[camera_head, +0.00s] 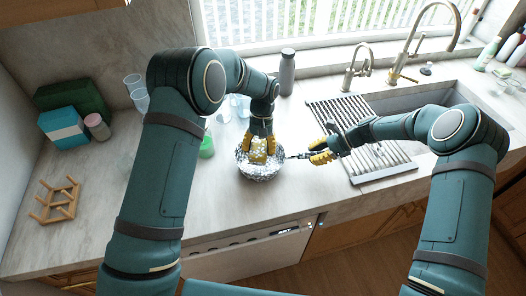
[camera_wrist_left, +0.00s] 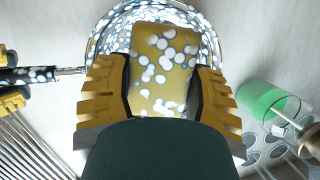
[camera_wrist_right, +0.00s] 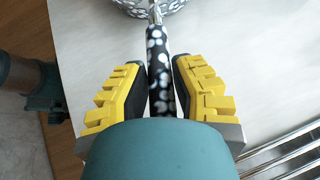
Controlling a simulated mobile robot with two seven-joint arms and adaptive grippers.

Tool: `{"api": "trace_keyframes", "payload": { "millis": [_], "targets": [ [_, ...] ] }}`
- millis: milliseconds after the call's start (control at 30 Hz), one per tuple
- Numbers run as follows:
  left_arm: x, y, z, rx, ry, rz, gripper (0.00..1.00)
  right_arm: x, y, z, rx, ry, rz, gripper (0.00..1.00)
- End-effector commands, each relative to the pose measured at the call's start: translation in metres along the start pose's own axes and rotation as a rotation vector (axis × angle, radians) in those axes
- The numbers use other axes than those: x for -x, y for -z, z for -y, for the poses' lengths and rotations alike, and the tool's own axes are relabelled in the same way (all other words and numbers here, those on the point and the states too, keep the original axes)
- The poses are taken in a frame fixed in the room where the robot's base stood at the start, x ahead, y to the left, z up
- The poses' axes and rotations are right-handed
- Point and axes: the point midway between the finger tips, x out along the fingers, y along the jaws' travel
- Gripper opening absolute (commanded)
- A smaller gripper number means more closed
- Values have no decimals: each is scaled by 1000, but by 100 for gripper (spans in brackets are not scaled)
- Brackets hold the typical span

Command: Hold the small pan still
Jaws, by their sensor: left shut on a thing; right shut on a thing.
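The small pan (camera_head: 258,172) stands on the counter near its front edge, its bowl covered in white foam spots. Its dark, foam-spotted handle (camera_wrist_right: 158,75) points right in the head view. My right gripper (camera_head: 318,155) is shut on the handle, with yellow fingers on both sides of it in the right wrist view (camera_wrist_right: 160,85). My left gripper (camera_head: 259,147) is over the pan bowl, shut on a yellow sponge (camera_wrist_left: 163,65) with white foam spots. The sponge is inside the pan (camera_wrist_left: 210,35); whether it touches the bottom is hidden.
A drying rack (camera_head: 385,160) lies to the right beside the sink. A grey bottle (camera_head: 287,72) stands behind. A wooden rack (camera_head: 58,200) is far left.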

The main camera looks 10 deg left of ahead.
Motion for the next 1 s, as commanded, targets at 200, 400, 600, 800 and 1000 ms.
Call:
{"api": "trace_keyframes", "payload": {
  "millis": [200, 400, 600, 800, 1000],
  "targets": [
    [0, 0, 0, 0, 0, 0, 30, 0, 0, 0, 0, -1, 0, 54],
    [0, 0, 0, 0, 0, 0, 30, 0, 0, 0, 0, 0, 0, 54],
    [0, 0, 0, 0, 0, 0, 30, 15, 0, 0, 0, 2, -1, 54],
    [0, 0, 0, 0, 0, 0, 30, 54, 0, 1, 1, 3, -2, 54],
    [0, 0, 0, 0, 0, 0, 30, 92, 0, 0, 0, 2, -1, 54]
  ]
}}
